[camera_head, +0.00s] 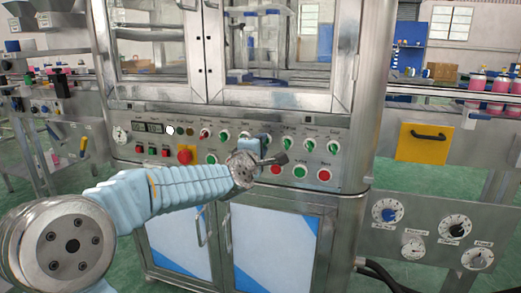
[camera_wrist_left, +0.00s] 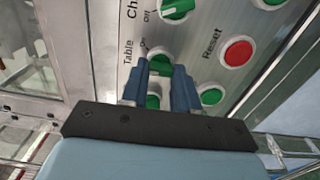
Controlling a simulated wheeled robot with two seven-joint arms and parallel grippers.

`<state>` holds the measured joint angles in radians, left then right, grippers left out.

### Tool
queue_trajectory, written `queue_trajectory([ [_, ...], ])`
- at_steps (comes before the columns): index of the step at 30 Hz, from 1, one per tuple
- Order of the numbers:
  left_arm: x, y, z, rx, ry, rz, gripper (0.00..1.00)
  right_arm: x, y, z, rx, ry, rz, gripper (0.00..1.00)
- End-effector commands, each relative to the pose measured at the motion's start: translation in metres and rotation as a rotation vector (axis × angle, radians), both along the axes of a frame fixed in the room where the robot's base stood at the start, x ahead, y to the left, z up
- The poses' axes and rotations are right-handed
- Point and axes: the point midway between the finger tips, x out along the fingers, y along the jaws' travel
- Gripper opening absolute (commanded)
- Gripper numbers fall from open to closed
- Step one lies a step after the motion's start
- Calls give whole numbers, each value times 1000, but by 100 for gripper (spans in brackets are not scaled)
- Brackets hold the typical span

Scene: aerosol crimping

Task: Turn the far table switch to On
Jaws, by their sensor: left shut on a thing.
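The switch labelled Table (camera_wrist_left: 158,57) is a round green knob on the steel control panel, with On and Off marks. In the left wrist view, the two blue fingers of my left gripper (camera_wrist_left: 161,84) stand on either side of its raised grip and are shut on it. The fingers cover part of the knob, so I cannot tell its exact angle. In the head view my left gripper (camera_head: 267,148) is against the panel (camera_head: 350,128) and hides this switch. My right gripper is not in view.
Close by are a red Reset button (camera_wrist_left: 237,53), a green button (camera_wrist_left: 211,96) and another green switch (camera_wrist_left: 176,8). A red emergency knob (camera_head: 186,154) sticks out at the panel's left. Glazed doors (camera_head: 240,45) are above, cabinet doors (camera_head: 275,245) below.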

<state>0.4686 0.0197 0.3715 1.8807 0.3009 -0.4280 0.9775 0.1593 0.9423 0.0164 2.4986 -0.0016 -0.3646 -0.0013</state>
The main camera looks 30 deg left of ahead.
Motion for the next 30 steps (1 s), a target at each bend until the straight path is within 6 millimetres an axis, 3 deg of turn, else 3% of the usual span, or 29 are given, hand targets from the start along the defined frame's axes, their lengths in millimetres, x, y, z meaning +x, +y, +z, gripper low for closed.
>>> queue_trajectory([
  [15, 0, -1, 0, 413, 102, -3, 0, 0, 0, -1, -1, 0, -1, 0],
  [30, 0, -1, -1, 560, 138, -3, 0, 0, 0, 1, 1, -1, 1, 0],
])
